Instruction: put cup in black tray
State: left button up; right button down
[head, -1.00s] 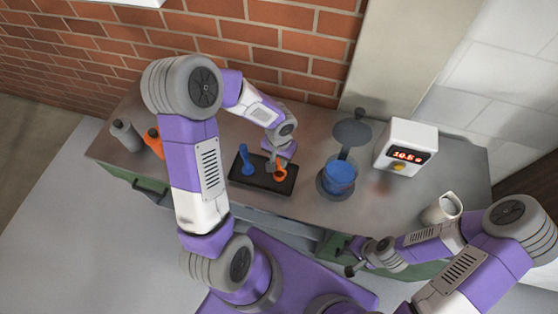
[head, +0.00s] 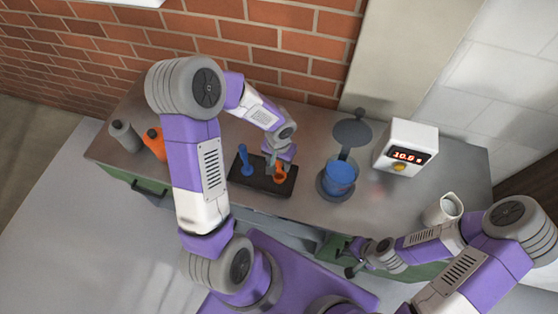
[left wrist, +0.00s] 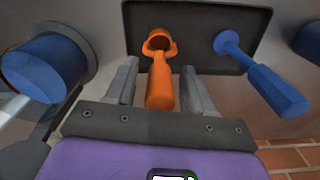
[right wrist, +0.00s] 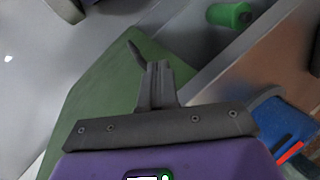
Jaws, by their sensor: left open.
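The orange cup (head: 280,173), with a handle, is at the black tray (head: 262,185), towards its right end. In the left wrist view the round end of the orange cup (left wrist: 160,45) is over the black tray (left wrist: 195,20), and its handle points towards my wrist. My left gripper (head: 273,165) is open, with one finger on each side of the handle and gaps showing. My right gripper (left wrist: 0,0) is not in the left wrist view; in the right wrist view my right gripper (right wrist: 155,68) has its fingers together, with nothing seen between them.
A blue long-handled tool (head: 246,161) stands at the tray's left end. To the right are a blue vessel (head: 340,175), a white box with a red display (head: 407,147) and a cream jug (head: 444,208). Grey (head: 124,136) and orange (head: 155,143) bottles stand at the left.

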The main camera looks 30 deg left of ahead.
pick_arm(q)
notch_tip(320, 180, up, 12)
jog(key=shift+r+p, duration=0.15)
jog(key=shift+p, duration=0.95)
pick_arm(e)
notch_tip(320, 180, up, 2)
jog(key=shift+r, duration=0.2)
jog(key=shift+s, duration=0.1)
